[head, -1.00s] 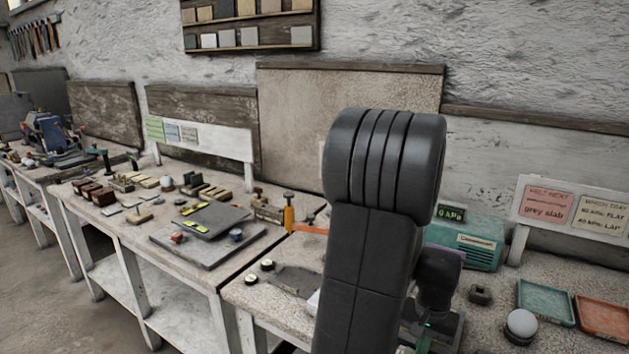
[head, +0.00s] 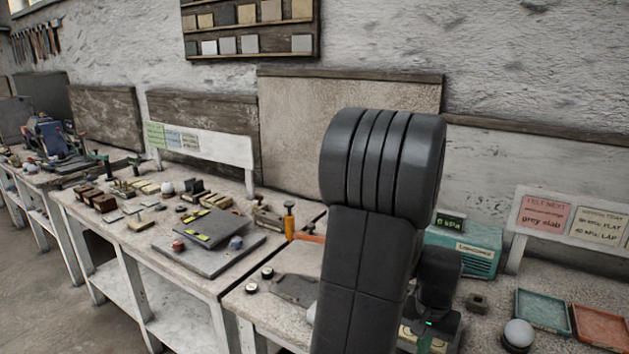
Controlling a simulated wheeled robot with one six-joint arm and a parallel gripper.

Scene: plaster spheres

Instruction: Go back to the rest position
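My arm's dark link stands upright in the middle of the head view and covers part of the bench. Beside its lower right is a dark wrist part of mine with a small green light. My gripper's fingertips do not show clearly there, so I cannot tell whether they are open or shut, or hold anything. A white plaster sphere (head: 518,334) sits at the lower right, to the right of the wrist and apart from it.
A turquoise box (head: 468,251) stands behind the wrist. A green tray (head: 543,309) and a red tray (head: 601,326) lie at the right. The left bench holds a grey slab (head: 205,250), an orange-handled tool (head: 289,222) and several small blocks. A sign (head: 570,217) stands at the back right.

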